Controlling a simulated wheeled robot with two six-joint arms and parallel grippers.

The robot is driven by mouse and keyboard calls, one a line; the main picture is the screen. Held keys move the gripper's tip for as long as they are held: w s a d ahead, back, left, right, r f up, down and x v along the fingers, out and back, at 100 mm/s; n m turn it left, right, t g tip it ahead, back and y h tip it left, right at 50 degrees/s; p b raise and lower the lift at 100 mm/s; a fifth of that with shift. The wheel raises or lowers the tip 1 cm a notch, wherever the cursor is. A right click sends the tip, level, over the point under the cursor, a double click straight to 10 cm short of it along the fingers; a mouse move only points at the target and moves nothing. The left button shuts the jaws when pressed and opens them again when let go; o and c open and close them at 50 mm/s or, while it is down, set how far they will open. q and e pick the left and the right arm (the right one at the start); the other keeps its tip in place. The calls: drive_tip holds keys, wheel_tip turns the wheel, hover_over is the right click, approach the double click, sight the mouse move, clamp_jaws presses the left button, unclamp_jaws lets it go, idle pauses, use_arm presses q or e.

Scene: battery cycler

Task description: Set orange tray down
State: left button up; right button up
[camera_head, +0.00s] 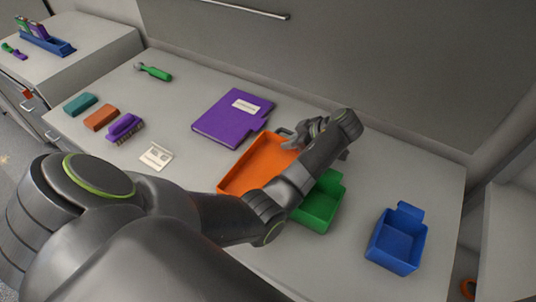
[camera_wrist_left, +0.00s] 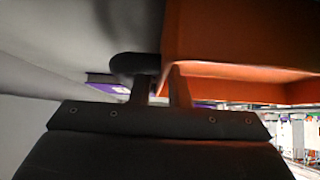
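The orange tray (camera_head: 260,163) is right of the table's middle, between the purple binder and the green bin. My left arm reaches across from the left, and its gripper (camera_head: 294,138) is at the tray's far right corner. In the left wrist view the fingers (camera_wrist_left: 162,88) are close together on the wall of the orange tray (camera_wrist_left: 235,40). Whether the tray's underside touches the table is hard to tell. My forearm hides part of the tray's right side. My right gripper is in neither view.
The green bin (camera_head: 322,203) is close to the tray's right side, partly behind my arm. A blue bin (camera_head: 396,243) stands farther right. The purple binder (camera_head: 229,119) lies left of the tray. Several small blocks and a white card (camera_head: 156,156) lie on the left.

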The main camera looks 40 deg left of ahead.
use_arm(q)
drive_tip(key=shift+f, duration=0.15)
clamp_jaws()
idle(1.4)
